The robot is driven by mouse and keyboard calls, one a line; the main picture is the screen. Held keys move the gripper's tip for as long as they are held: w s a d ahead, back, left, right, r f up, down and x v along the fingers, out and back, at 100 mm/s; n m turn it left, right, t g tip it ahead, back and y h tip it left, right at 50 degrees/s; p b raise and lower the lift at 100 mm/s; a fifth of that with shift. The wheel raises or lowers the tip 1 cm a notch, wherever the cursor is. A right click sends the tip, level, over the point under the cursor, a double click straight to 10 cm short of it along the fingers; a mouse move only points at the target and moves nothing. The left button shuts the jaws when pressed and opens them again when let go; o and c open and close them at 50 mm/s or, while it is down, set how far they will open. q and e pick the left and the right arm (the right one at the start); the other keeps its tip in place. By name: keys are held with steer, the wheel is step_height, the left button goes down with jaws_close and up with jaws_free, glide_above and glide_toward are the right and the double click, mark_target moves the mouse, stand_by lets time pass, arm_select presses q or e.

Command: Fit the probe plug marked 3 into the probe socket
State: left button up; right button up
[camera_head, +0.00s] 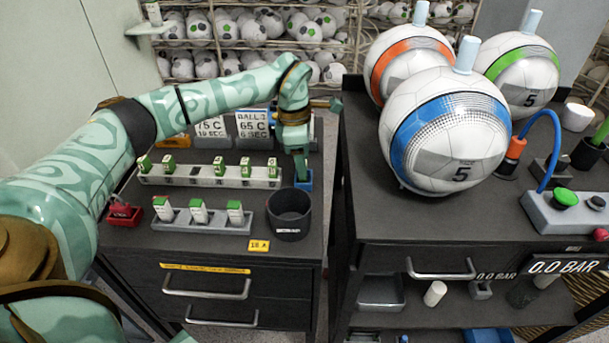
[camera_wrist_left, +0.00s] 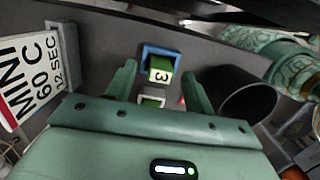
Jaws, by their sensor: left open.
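My left gripper (camera_head: 299,170) points down over the small blue socket (camera_head: 306,184) at the right edge of the left cabinet top. In the left wrist view my left gripper (camera_wrist_left: 159,76) is open, with a finger on each side of a green-and-white plug marked 3 (camera_wrist_left: 160,74). The plug appears to sit inside the blue socket frame (camera_wrist_left: 147,50); its depth there cannot be told. In the head view the gripper hides this plug.
A clear rail (camera_head: 210,181) with several green-topped plugs lies left of the socket. A grey rack (camera_head: 202,228) holds more plugs. A dark round cup (camera_head: 289,213) stands close in front of the socket. Sign cards (camera_head: 252,124) stand behind. Large balls (camera_head: 450,130) rest on the right cabinet.

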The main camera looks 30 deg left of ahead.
arm_select(q)
step_height(320, 180, down, 2)
steer(key=shift+d, duration=0.1)
steer(key=shift+r, duration=0.15)
steer(key=shift+c, duration=0.6)
steer(key=c, duration=1)
steer(key=shift+r, duration=0.1)
